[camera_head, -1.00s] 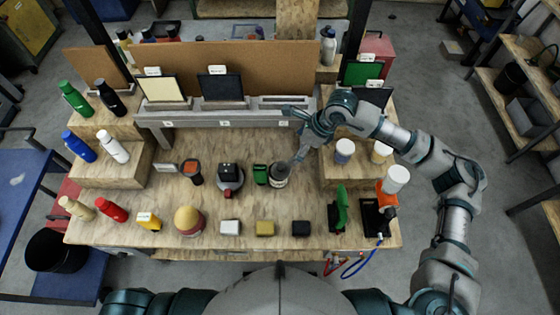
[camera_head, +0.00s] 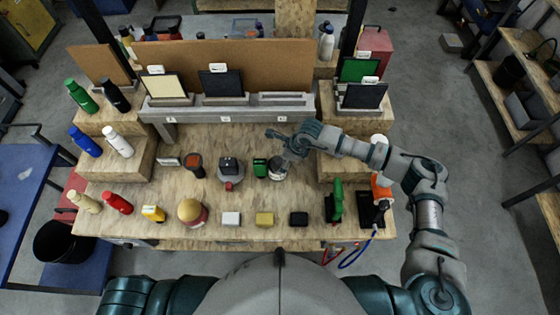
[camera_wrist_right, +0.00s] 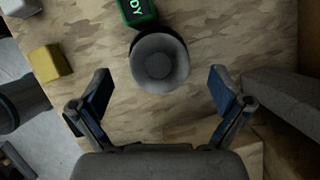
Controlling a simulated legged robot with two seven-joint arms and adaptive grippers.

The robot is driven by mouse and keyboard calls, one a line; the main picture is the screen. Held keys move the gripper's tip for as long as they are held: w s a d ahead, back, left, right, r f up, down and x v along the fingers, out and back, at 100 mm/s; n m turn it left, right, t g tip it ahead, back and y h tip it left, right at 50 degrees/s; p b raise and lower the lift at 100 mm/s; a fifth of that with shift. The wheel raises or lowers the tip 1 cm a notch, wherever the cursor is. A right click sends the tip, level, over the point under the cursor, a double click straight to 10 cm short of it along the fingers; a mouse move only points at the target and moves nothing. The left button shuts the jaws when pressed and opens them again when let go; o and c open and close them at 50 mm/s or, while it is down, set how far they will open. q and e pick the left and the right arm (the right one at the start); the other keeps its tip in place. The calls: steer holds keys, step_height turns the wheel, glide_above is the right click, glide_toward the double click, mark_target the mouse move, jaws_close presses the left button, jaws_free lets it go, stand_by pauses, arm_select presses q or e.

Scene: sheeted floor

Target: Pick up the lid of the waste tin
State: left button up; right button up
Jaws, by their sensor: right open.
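The waste tin (camera_head: 277,171) stands on the wooden bench, a small round container right of a green block. The right wrist view shows its round grey lid (camera_wrist_right: 160,62) from above, with a small raised knob in the middle; the tin's body is mostly hidden under it. My right gripper (camera_head: 281,147) is over the bench beside the tin's top. In the right wrist view my right gripper (camera_wrist_right: 161,86) is open and empty, its two fingers spread wide either side of the lid's near edge, not touching it. My left gripper is out of view.
A green lettered block (camera_wrist_right: 138,10) stands close against the lid's far side; it also shows in the head view (camera_head: 260,167). A yellow block (camera_head: 265,219) and a black block (camera_head: 299,219) lie nearer. Wooden steps (camera_head: 340,168) rise to the right.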

steer(key=shift+x, duration=0.95)
steer(key=shift+w+f, duration=0.1)
steer(key=shift+f, duration=0.1)
steer(key=shift+a, duration=0.45)
steer(key=c, duration=0.9)
steer(key=shift+c, duration=0.4)
steer(key=shift+d, duration=0.35)
